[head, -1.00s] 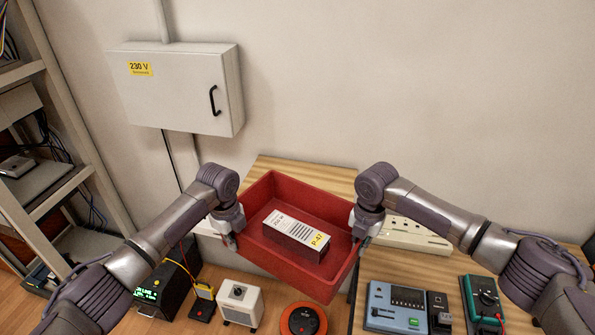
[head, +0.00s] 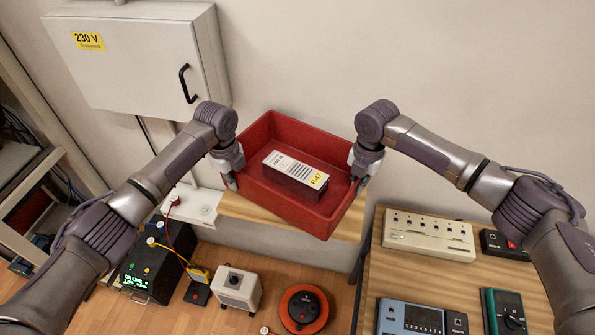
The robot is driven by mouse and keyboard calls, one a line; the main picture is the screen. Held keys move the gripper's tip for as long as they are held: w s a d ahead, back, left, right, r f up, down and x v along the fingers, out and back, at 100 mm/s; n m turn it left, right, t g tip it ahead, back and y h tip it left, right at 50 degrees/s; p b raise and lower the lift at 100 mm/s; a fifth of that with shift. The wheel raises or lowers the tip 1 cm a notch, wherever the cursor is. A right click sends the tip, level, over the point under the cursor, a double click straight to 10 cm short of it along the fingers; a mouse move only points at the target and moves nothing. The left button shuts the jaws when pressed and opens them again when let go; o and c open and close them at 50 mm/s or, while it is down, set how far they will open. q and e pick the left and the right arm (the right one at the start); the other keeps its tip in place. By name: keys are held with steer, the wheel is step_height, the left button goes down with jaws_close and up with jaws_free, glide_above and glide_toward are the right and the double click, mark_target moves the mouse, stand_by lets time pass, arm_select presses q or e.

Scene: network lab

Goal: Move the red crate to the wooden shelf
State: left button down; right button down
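The red crate (head: 263,190) is level between my two grippers, close to the back wall. A white box with a yellow P-47 label (head: 297,174) lies inside it. The wooden shelf (head: 262,220) shows below and in front of the crate; I cannot tell whether the crate touches it. My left gripper (head: 230,178) is shut on the crate's left wall. My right gripper (head: 360,178) is shut on its right wall. Both fingertips are partly hidden.
A grey 230 V cabinet (head: 145,65) hangs on the wall at the left. A wooden table (head: 385,270) at the right holds several devices. A black power unit (head: 150,265), a white box (head: 236,288) and an orange reel (head: 303,308) stand on the floor.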

mark_target(237, 192)
arm_select(q)
steer(key=shift+w+r, duration=0.25)
arm_select(e)
steer(key=shift+w+r, duration=0.2)
arm_select(q)
steer(key=shift+s, duration=0.1)
arm_select(e)
steer(key=shift+s, duration=0.1)
arm_select(q)
steer(key=shift+f, duration=0.1)
arm_select(e)
steer(key=shift+f, duration=0.1)
